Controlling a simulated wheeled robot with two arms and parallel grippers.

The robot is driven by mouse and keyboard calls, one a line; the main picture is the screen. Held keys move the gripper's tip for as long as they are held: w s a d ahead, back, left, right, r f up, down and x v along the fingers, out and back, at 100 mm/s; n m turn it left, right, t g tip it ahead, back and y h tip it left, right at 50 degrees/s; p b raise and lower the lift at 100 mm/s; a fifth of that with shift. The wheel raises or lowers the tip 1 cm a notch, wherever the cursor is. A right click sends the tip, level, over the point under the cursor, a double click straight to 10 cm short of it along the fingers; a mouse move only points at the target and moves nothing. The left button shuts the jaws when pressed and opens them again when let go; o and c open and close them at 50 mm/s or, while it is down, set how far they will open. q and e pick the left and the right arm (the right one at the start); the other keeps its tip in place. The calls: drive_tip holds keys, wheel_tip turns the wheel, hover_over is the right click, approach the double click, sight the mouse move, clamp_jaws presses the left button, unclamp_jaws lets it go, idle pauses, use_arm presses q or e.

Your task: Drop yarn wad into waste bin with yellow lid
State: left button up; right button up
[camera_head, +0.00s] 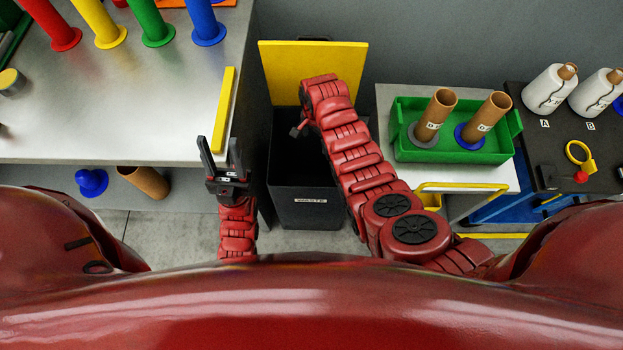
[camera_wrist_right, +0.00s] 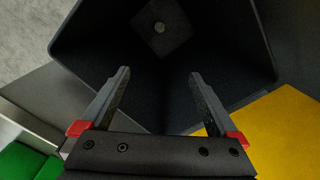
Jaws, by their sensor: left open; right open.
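The dark waste bin (camera_head: 303,212) stands on the floor between the left table and the right cart. Its yellow lid (camera_head: 283,72) is up at the back, and it also shows in the right wrist view (camera_wrist_right: 278,130). My right gripper (camera_wrist_right: 158,76) is open and empty, pointing down into the bin's mouth. In the head view my right arm mostly hides it. My left gripper (camera_head: 221,151) is open and empty by the left table's edge.
The metal table (camera_head: 110,115) on the left has a yellow edge bar (camera_head: 223,110) and coloured bobbins at the back. On the right, a green tray (camera_head: 450,150) holds two brown tubes. White yarn cones (camera_head: 548,90) stand further right.

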wheel_tip(320, 180, up, 13)
drive_tip(key=p, duration=0.2)
drive_tip(key=shift+r, duration=0.2)
drive_tip(key=shift+f, duration=0.1)
idle(0.3)
